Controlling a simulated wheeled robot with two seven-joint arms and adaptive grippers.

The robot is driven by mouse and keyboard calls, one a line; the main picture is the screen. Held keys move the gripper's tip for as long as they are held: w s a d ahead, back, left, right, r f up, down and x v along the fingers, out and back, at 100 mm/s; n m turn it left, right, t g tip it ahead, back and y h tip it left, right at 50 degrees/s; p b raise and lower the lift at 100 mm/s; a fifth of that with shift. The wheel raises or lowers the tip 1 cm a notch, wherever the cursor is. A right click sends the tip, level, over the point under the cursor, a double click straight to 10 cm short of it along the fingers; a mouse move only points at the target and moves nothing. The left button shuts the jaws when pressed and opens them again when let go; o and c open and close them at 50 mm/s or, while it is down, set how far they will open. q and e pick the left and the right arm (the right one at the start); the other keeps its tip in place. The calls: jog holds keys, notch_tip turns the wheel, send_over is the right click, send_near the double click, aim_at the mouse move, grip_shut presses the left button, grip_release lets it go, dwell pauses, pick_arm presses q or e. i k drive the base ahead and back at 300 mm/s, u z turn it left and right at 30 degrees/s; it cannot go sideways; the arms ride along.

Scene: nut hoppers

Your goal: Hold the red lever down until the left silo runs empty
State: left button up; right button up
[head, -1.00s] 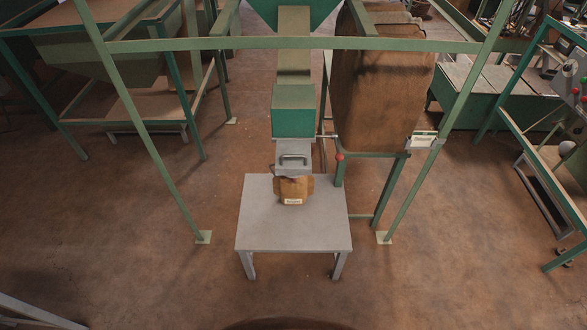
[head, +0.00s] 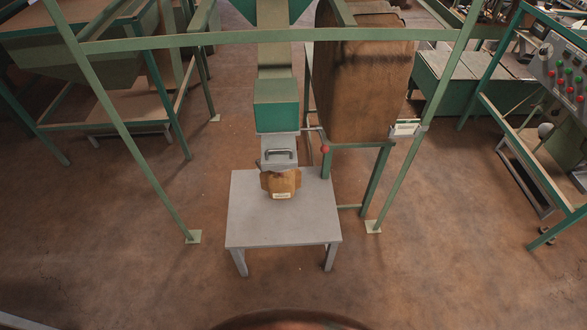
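The red knob of a lever (head: 325,149) sticks out to the right of the chute, just below and beside the green chute box (head: 276,112). Its thin arm runs back toward the grey spout (head: 279,153) with a handle on its front. Below the spout a brown sack with a white label (head: 281,183) stands on a grey table (head: 282,231). Only the bottom tip of a green hopper (head: 273,10) shows at the top edge; its contents are hidden. Neither of my grippers is in view.
A green frame (head: 268,36) stands around the chute, its legs on floor plates. A control panel (head: 560,70) with coloured buttons stands far right. Open floor (head: 110,240) lies left and in front of the table.

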aim_at(325, 149)
jog(key=z, duration=1.05)
jog(key=i, duration=0.9)
jog(key=u, duration=2.4)
